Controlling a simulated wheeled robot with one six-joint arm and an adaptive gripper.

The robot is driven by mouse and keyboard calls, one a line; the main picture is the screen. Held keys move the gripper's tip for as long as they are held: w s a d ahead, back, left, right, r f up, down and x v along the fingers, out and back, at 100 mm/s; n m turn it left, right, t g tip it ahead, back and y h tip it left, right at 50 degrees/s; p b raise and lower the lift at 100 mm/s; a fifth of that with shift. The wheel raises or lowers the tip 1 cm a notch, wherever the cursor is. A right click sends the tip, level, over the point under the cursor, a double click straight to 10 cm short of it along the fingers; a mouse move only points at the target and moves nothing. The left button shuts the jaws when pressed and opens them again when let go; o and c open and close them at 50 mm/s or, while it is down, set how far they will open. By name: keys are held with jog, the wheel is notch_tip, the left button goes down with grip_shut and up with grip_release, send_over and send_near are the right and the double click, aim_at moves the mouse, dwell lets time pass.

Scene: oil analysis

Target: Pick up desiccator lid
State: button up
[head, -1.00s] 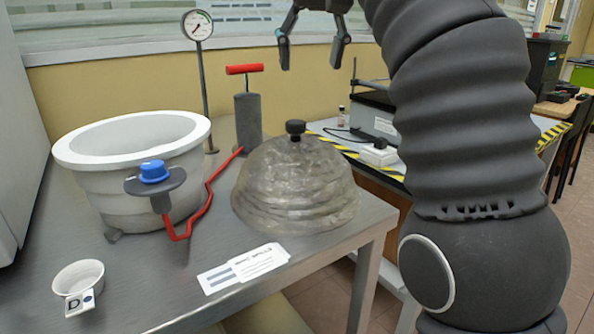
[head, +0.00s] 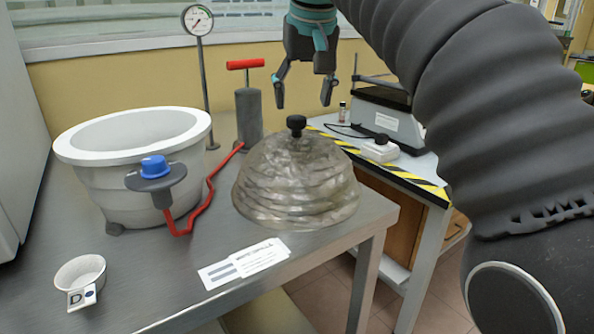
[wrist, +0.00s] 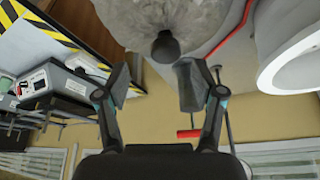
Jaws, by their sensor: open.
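The desiccator lid (head: 295,183) is a grey translucent dome with a black knob (head: 296,124) on top. It sits on the metal bench near its right edge. My gripper (head: 303,106) is open and empty, with its fingers pointing down above the knob, apart from it. In the wrist view the lid (wrist: 170,18) is at the top, and its knob (wrist: 165,47) shows beyond the open fingertips (wrist: 154,87), roughly between them. The white desiccator base (head: 130,185) stands open to the left of the lid.
A hand pump (head: 248,118) with a red handle and a gauge on a post (head: 203,80) stand behind. A red hose (head: 200,212) runs beside the lid. Paper cards (head: 245,262) and a small white dish (head: 80,274) lie in front. A side table holds equipment (head: 378,118) at right.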

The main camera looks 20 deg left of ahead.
aim_at(296, 117)
jog(key=shift+a+x, duration=0.2)
jog(key=shift+x, duration=1.2)
jog(key=shift+a+x, duration=0.2)
jog(key=shift+x, duration=1.2)
jog(key=shift+s, duration=0.15)
jog(key=shift+c, duration=0.3)
jog(key=shift+r, duration=0.1)
grip_shut()
